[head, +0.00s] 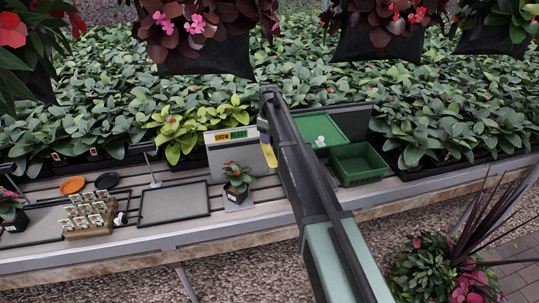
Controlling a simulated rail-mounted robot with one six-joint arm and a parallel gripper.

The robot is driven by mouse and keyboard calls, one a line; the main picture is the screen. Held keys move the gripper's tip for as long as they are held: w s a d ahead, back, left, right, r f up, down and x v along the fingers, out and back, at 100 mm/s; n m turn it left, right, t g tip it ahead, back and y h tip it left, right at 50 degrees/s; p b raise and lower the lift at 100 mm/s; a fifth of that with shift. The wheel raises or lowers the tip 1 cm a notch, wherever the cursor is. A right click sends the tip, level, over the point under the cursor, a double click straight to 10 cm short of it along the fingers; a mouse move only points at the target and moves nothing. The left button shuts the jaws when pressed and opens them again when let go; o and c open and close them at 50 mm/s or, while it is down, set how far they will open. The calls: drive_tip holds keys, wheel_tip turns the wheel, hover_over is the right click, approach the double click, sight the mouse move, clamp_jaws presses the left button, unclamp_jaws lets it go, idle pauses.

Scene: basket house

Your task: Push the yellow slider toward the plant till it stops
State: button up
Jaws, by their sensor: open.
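A small yellow piece (270,155), which looks like the slider, shows just left of my arm and is partly covered by it. To its left stands a grey panel (221,150) with a "GROW READY" sign (230,135) on top. A potted plant (238,178) with a few red-pink blooms stands in front of the panel. My arm crosses the middle of the view from the bottom up toward the back. I cannot make out my gripper or its fingertips. Whether anything touches the yellow piece is hidden.
Right of my arm are a green tray (328,144) holding a small white object and a green crate (361,177). Left are a flat framed tray (174,202), a rack of small labelled pots (90,222), and orange (73,185) and black discs (107,180). Hanging planters (205,55) line the top.

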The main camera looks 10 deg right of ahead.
sight(269, 148)
wheel_tip(269, 148, down, 6)
drive_tip(key=b, duration=0.4)
drive_tip(key=shift+r, duration=0.2)
clamp_jaws()
